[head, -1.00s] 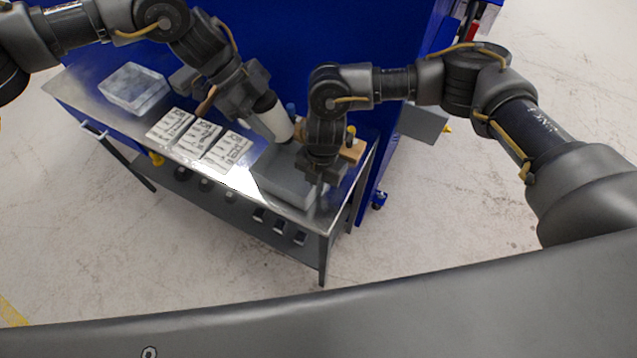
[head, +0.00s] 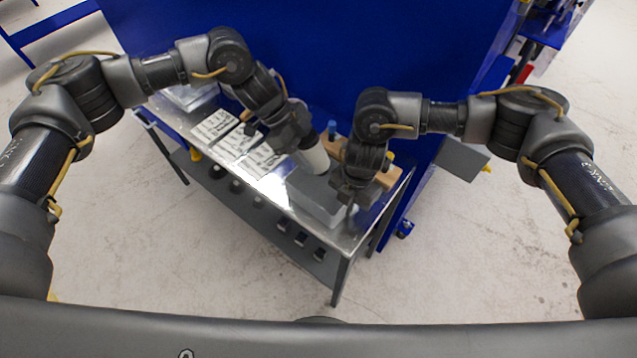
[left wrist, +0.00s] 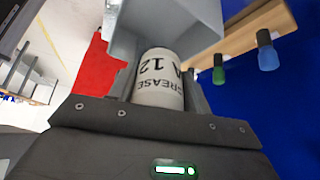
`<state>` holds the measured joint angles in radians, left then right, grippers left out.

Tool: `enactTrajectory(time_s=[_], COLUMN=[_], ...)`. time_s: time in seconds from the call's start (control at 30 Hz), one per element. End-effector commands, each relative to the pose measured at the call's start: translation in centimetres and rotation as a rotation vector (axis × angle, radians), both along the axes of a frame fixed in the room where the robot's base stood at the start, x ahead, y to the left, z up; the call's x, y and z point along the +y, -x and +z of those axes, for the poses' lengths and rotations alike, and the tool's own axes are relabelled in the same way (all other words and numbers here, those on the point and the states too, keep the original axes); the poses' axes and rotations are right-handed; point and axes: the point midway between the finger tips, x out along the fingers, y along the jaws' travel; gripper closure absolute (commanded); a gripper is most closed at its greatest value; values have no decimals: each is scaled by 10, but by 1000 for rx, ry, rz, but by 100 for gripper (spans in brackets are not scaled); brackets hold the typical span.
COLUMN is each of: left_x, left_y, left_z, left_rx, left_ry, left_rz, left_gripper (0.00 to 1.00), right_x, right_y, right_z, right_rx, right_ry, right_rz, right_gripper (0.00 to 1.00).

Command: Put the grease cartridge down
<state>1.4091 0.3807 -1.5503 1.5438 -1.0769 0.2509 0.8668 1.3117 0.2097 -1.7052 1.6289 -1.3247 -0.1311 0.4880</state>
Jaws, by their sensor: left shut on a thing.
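The grease cartridge (head: 316,160) is a white cylinder held tilted in my left gripper (head: 304,148), at the back of the bench. In the left wrist view the cartridge (left wrist: 158,82) shows black lettering with "GREASE" and "A 12", and sits between the fingers of my left gripper (left wrist: 160,95). Its far end is close to a grey box-like thing (left wrist: 165,18); I cannot tell whether they touch. My right gripper (head: 346,192) points down over the right end of a grey block (head: 314,200). Its fingers are too dark and small to read.
The metal bench (head: 268,190) carries white printed cards (head: 228,140) and a clear bin (head: 190,96) to the left. A wooden rack (head: 392,174) with coloured-handled items stands behind. A blue panel (head: 300,60) closes off the back. Pale floor lies in front.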

Motion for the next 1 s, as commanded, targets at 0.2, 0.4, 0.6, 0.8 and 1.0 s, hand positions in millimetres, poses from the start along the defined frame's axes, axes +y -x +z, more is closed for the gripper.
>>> enactTrajectory(time_s=[0.2,0.4,0.6,0.8,1.0], left_x=[-1,-1,0,0,0], left_y=[1,0,1,0,0], left_z=[-35,-41,-61,-78,-78], left_rx=[2,1,4,0,1], left_ry=[0,1,-1,2,2], left_rz=[0,-1,-1,-1,-1], left_gripper=[82,82,82,82,82], right_x=[0,0,0,0,0], right_y=[0,0,0,0,0], right_z=[1,0,0,1,0], right_rx=[-1,-1,-1,-1,-1], right_ry=[-1,-1,-1,-1,-1], right_rz=[0,0,0,0,0], right_gripper=[100,100,100,100,100])
